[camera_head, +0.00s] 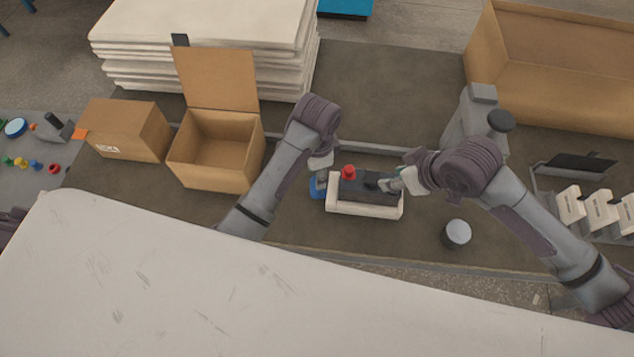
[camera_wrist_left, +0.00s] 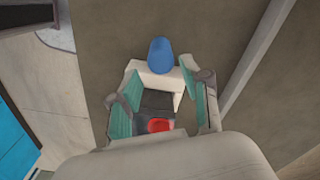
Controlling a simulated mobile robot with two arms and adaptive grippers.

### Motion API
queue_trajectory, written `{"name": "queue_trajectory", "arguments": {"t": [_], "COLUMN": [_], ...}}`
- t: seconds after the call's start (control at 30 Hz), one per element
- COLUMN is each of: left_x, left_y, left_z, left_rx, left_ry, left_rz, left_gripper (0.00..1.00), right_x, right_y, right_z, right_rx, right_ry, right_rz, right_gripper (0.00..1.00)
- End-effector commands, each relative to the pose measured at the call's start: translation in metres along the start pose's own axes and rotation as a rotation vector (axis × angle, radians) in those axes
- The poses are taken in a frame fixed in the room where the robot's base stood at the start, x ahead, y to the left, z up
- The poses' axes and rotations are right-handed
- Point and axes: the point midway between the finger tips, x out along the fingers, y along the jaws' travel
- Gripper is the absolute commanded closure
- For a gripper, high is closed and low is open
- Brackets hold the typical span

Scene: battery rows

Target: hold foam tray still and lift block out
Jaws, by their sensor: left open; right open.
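A white foam tray (camera_head: 362,209) sits on the bench in the middle of the head view. A dark block (camera_head: 362,190) with a red knob (camera_head: 348,172) lies in it; the block also shows in the left wrist view (camera_wrist_left: 158,101). A blue rounded piece (camera_head: 318,188) is at the tray's left end. My left gripper (camera_head: 321,176) is open at that end, its teal fingers on either side of the tray in the wrist view; contact is unclear. My right gripper (camera_head: 391,184) is open at the block's right end; its fingertips are partly hidden.
A grey cylinder (camera_head: 457,234) stands right of the tray. An open carton (camera_head: 212,158) and a closed carton (camera_head: 126,130) stand left. A white rack (camera_head: 597,212) is at far right. A pale surface (camera_head: 180,290) fills the foreground. Bench behind the tray is mostly clear.

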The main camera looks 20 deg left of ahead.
Motion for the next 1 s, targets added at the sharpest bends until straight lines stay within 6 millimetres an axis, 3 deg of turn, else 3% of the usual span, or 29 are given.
{"name": "queue_trajectory", "arguments": {"t": [0.2,0.4,0.83,1.0], "left_x": [0.042,0.066,0.075,0.075], "left_y": [0.000,0.000,-0.001,-0.001], "left_z": [0.000,0.000,0.000,0.000], "left_rx": [0.000,-0.001,-0.001,0.000], "left_ry": [-0.001,0.000,0.002,0.002], "left_rz": [0.002,0.001,-0.001,-0.001], "left_gripper": [0.53,0.53,0.53,0.81], "right_x": [0.000,0.000,0.000,0.000], "right_y": [0.000,0.000,0.000,0.000], "right_z": [0.000,0.000,0.000,0.000], "right_rx": [0.000,0.000,0.000,0.000], "right_ry": [0.000,0.000,0.000,0.000], "right_rz": [0.000,0.000,0.000,0.000], "right_gripper": [0.58,0.58,0.58,0.58]}}
